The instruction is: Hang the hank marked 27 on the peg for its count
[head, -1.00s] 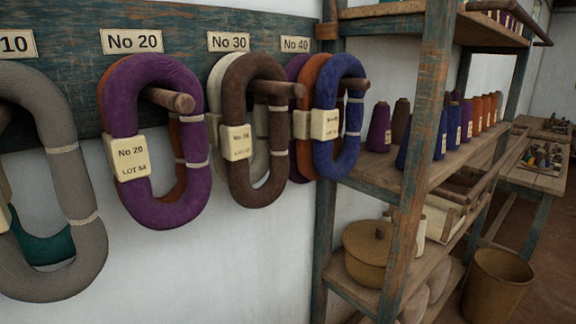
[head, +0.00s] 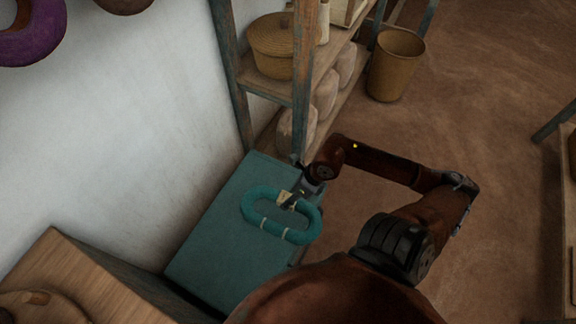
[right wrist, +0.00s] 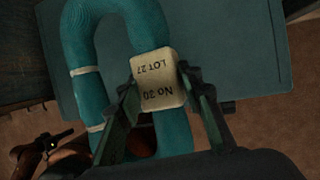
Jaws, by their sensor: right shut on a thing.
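A teal hank (head: 262,228) with pale ties is at the teal chest (head: 205,258); I cannot tell if it rests on the lid or is just above it. My right gripper (head: 293,200) is shut on the hank's upper right side at its tag. In the right wrist view the fingers (right wrist: 158,92) stand on both sides of the cream tag (right wrist: 158,78), which reads No 20, LOT 27 upside down. The purple hank (head: 34,38) hangs at the top left, cut off. The pegs and count labels are outside the present views.
The shelf (head: 304,85) with a lidded basket (head: 278,48) stands behind the chest. A wooden surface (head: 75,285) is at the lower left. A tall basket (head: 396,65) stands on the floor. The white wall beside the chest is clear.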

